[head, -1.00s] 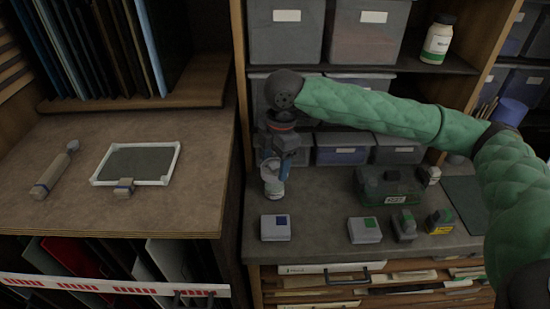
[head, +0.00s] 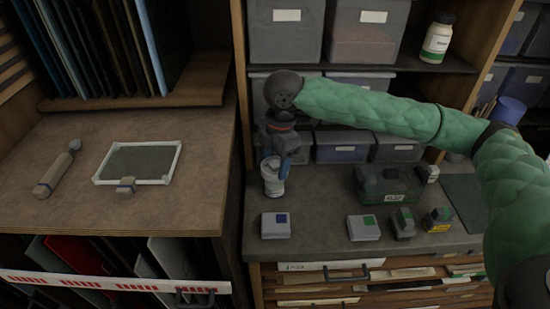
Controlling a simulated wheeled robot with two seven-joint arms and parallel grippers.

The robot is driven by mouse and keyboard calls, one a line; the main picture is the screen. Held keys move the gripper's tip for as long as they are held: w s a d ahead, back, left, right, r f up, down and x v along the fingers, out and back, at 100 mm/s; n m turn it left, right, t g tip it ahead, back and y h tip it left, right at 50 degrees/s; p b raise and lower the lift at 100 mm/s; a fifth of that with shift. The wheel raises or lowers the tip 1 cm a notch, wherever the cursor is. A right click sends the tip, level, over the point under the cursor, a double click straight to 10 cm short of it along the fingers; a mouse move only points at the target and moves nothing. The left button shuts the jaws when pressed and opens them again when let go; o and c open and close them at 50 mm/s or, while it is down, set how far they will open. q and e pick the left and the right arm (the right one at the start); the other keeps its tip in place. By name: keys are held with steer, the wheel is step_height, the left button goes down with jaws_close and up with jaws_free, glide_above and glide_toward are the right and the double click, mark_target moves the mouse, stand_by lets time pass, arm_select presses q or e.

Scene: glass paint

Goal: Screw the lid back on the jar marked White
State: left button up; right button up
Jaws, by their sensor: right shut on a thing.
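A small pale jar (head: 273,187) stands on the grey counter near its left edge; any writing on it is too small to read. My right gripper (head: 273,163) points down over the jar, shut on a whitish piece at the jar's top that looks like the lid. The fingers hide most of this piece, and I cannot tell whether it is seated on the jar. My left gripper is not in view.
Several small grey boxes, one of them (head: 276,226) with a blue square, stand along the counter front (head: 318,232). A dark green case (head: 389,183) is at the right. A framed screen (head: 140,161) lies on the left table.

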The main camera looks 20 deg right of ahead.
steer(key=shift+p, duration=0.55)
stand_by(0.5)
steer(key=shift+f+p, duration=0.3)
steer(key=shift+f, duration=0.15)
stand_by(0.8)
steer(key=shift+f+p, duration=0.4)
steer(key=shift+p, duration=0.2)
stand_by(1.4)
steer(key=shift+s+m+p, duration=0.1)
steer(key=shift+m+p, duration=1.4)
steer(key=shift+p, duration=0.2)
steer(key=shift+f+m+t+p, duration=0.1)
steer(key=shift+m+t+p, duration=0.2)
steer(key=shift+m+p, duration=0.8)
